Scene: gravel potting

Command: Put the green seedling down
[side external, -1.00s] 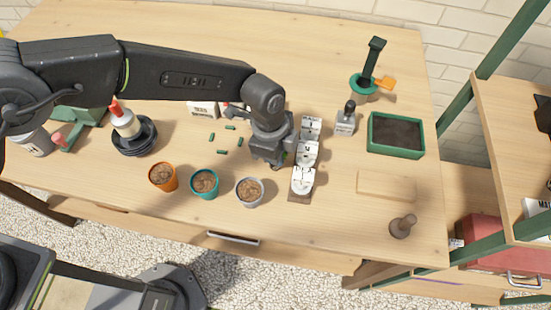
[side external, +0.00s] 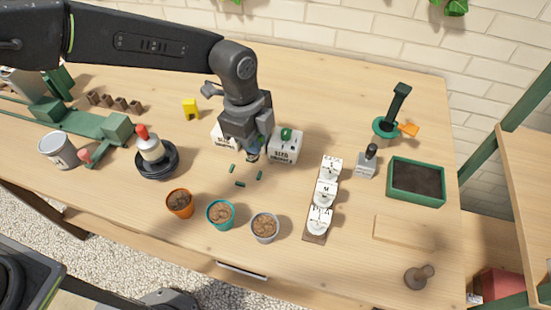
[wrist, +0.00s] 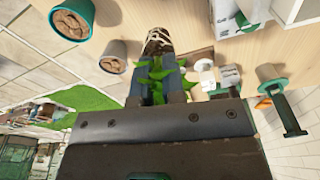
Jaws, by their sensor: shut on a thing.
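My gripper (side external: 252,152) hangs over the back middle of the bench, beside the white boxes (side external: 285,149). In the wrist view my gripper (wrist: 160,84) is shut on the green seedling, whose leaves (wrist: 157,68) stick out around the fingers. Its brown root plug (wrist: 158,41), laced with pale roots, points away from the wrist. In the side view the seedling is mostly hidden by the gripper. Whether the plug touches anything is unclear.
Orange (side external: 180,204), teal (side external: 221,214) and grey (side external: 264,227) pots hold soil near the front edge. Several green clips (side external: 240,184) lie scattered behind them. A strip with white pieces (side external: 316,237) and a green soil tray (side external: 416,200) stand rightward.

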